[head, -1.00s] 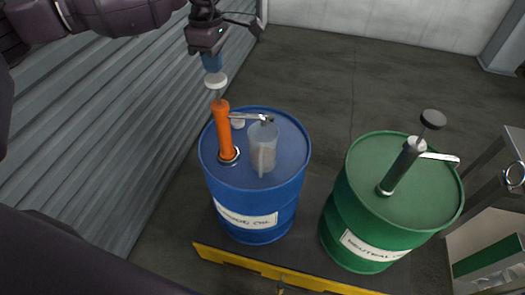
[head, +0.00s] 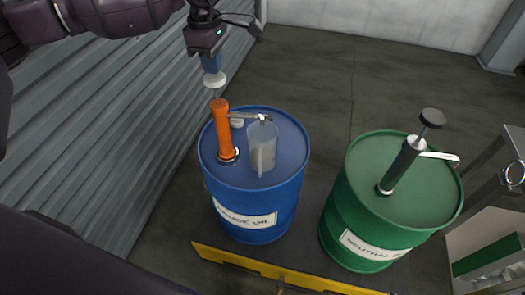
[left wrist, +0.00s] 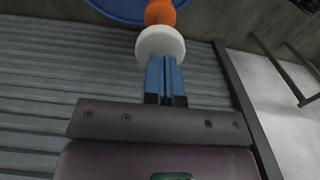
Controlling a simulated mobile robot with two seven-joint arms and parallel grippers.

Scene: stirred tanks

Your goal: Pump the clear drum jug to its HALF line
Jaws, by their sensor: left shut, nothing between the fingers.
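The clear jug (head: 262,150) stands upright on top of the blue drum (head: 254,200), under the spout (head: 248,116) of the orange pump (head: 222,130). Cloudy liquid seems to show in its lower part, but its level and line marks are too small to read. The pump's white handle knob (head: 215,78) is raised on its rod above the orange body. My left gripper (head: 212,66) is shut and empty, with its blue fingertips just above or touching the knob. The left wrist view also shows the fingers (left wrist: 165,75) together at the white knob (left wrist: 160,43). My right gripper is not in view.
A green drum (head: 385,205) with a dark pump (head: 405,162) stands to the right. A corrugated wall (head: 100,120) is close on the left. Open floor (head: 320,75) lies behind.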

